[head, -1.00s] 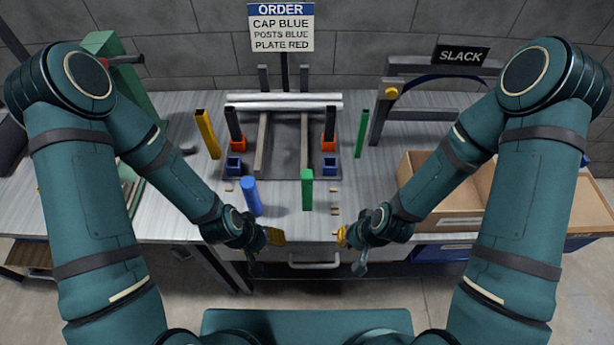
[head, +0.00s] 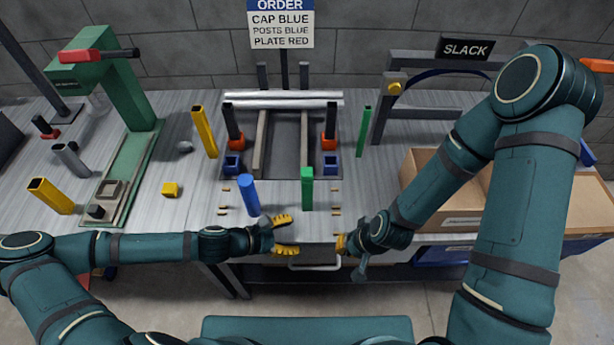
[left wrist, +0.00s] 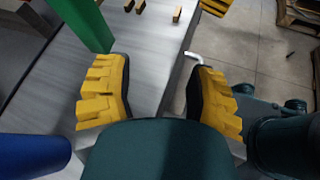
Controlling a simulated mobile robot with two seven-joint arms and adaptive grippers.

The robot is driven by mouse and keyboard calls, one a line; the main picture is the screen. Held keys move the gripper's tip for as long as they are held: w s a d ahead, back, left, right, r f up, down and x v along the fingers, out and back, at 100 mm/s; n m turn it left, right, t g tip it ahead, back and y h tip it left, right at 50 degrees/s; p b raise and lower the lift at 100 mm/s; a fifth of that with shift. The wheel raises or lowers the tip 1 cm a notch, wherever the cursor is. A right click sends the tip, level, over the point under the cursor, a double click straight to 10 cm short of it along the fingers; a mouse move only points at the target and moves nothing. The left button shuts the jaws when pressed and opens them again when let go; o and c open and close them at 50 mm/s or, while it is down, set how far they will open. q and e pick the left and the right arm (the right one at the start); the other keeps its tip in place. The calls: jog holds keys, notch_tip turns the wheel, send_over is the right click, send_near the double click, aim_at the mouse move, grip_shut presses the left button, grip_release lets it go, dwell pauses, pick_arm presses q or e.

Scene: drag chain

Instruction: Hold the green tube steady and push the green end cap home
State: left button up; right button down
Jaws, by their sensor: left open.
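A thinner green post (head: 363,132) stands farther back. My left gripper (head: 288,235) is open and empty at the front edge, in front of and left of the green post. In the left wrist view its yellow fingers (left wrist: 160,72) are wide apart. My right gripper (head: 342,244) is at the front edge, right of the post; its jaw opening is unclear.
A blue cylinder (head: 249,195) stands left of the green post, close to my left gripper. Small brown pieces (head: 335,208) lie right of it. A cardboard box (head: 440,190) is right. A sign (head: 281,27) reads CAP BLUE.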

aim_at(304, 203)
pick_arm(q)
jog(key=w+a+n+t, duration=0.1)
jog(key=w+a+r+n+t, duration=0.1)
jog(key=w+a+n, duration=0.1)
jog(key=w+a+r+n+t, duration=0.1)
jog(key=n, duration=0.1)
jog(key=shift+w+a+r+h+b, duration=0.15)
jog(key=shift+w+h+b, duration=0.15)
jog(key=shift+w+b, duration=0.1)
jog(key=shift+w+d+f+b, duration=0.2)
jog(key=shift+w+d+b, duration=0.1)
jog(key=shift+d, duration=0.2)
jog(key=b+x, duration=0.2)
jog(key=x, duration=0.2)
jog(key=shift+w+d+f, duration=0.15)
jog(key=shift+d, duration=0.05)
jog(key=x, duration=0.2)
jog(key=shift+w+d, duration=0.25)
jog(key=shift+d, duration=0.05)
jog(key=shift+w+d+f, duration=0.15)
jog(key=shift+w+d, duration=0.25)
jog(key=shift+d, duration=0.1)
jog(key=c, duration=0.8)
jog(key=shift+o, duration=0.2)
